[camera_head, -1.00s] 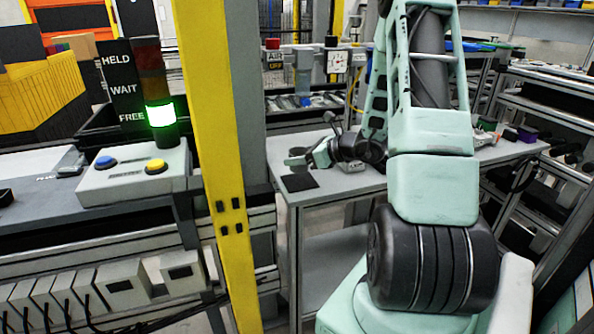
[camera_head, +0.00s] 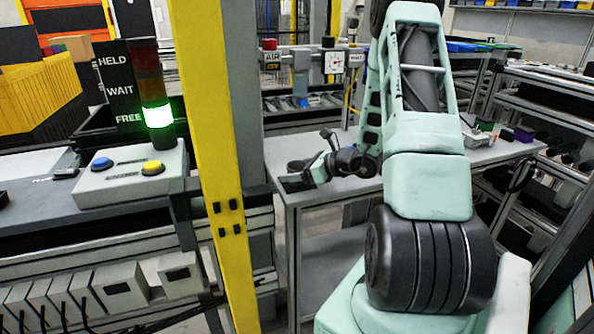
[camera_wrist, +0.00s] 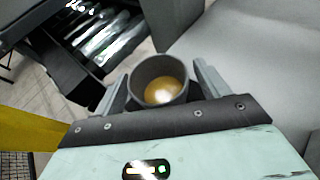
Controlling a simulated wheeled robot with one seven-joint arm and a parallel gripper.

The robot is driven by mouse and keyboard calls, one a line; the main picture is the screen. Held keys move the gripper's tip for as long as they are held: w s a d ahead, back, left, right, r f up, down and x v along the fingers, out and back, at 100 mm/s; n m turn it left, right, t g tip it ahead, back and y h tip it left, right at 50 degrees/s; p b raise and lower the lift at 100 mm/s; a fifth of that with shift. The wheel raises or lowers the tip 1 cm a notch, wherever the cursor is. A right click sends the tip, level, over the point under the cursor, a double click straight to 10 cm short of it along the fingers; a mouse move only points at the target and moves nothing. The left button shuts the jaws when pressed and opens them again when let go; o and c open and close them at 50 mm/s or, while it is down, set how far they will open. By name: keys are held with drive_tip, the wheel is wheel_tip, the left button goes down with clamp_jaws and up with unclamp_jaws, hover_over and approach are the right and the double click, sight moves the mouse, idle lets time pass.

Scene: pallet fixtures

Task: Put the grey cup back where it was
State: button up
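The grey cup (camera_wrist: 160,104) is between the two fingers of my gripper (camera_wrist: 162,80) in the wrist view, seen from above with brown contents inside. The fingers lie close along both sides of the cup, and my gripper appears shut on it. In the head view my gripper (camera_head: 303,178) is low at the near left corner of the grey table (camera_head: 330,190). It is over or beside a small dark mat (camera_head: 290,187), which it partly covers. The cup is small and hard to make out there. I cannot tell whether its bottom touches the mat.
A yellow post (camera_head: 212,150) stands left of the table. A control box (camera_head: 130,172) with a blue and a yellow button and a lit green light tower (camera_head: 158,115) stands further left. A light-coloured item (camera_head: 475,138) lies at the table's right. The table's middle is mostly clear.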

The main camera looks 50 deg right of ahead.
drive_tip(key=shift+r, duration=0.2)
drive_tip(key=v, duration=1.2)
drive_tip(key=shift+f+b, duration=0.1)
drive_tip(key=shift+b, duration=0.3)
drive_tip(key=shift+s, duration=0.15)
